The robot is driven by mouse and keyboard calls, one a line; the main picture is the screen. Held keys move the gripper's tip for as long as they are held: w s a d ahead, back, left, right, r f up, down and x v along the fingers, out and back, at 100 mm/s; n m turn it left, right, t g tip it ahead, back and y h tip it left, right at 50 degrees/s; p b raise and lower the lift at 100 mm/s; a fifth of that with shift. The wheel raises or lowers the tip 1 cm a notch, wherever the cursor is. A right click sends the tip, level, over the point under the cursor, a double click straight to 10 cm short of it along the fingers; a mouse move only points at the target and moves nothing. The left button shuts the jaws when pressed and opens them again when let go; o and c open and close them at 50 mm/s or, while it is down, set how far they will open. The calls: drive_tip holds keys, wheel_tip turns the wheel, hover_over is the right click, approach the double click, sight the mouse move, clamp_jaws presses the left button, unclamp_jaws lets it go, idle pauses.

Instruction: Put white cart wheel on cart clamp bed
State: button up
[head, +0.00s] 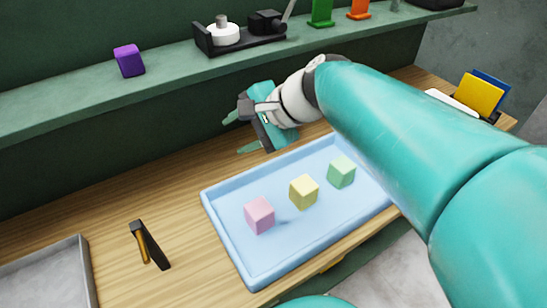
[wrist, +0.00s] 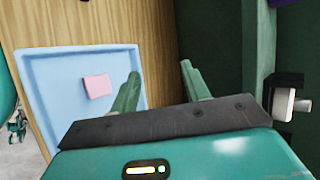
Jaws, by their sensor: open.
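A white round wheel-like piece (head: 222,35) with a grey knob on top sits at the left end of a black clamp bed (head: 250,45) on the green shelf. A black block and a lever stand at the bed's right end. In the wrist view, the white piece (wrist: 284,104) and part of the black bed show at the right edge. My gripper (head: 239,132) is open and empty, above the table between the shelf and the blue tray. Its two green fingers (wrist: 160,73) are spread apart in the wrist view. The gripper is apart from the white piece and the bed.
A blue tray (head: 225,237) holds pink (head: 259,215), yellow (head: 304,191) and green (head: 341,171) cubes. A hammer (head: 150,245) and grey tray (head: 45,272) lie left. A purple cube (head: 129,60) and green (head: 321,14) and orange (head: 359,10) items stand on the shelf.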

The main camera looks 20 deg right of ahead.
drive_tip(key=s+d+f+n+h, duration=0.2)
drive_tip(key=s+f+n+h, duration=0.1)
drive_tip(key=s+n, duration=0.2)
drive_tip(key=s+d+f+n+g+h, duration=0.1)
drive_tip(key=s+d+f+n+h, duration=0.1)
drive_tip(key=s+n, duration=0.4)
drive_tip(key=shift+d+f+n+h, duration=0.4)
drive_tip(key=shift+f+n+h, duration=0.3)
drive_tip(key=shift+n+h, duration=0.25)
drive_tip(key=shift+s, duration=0.1)
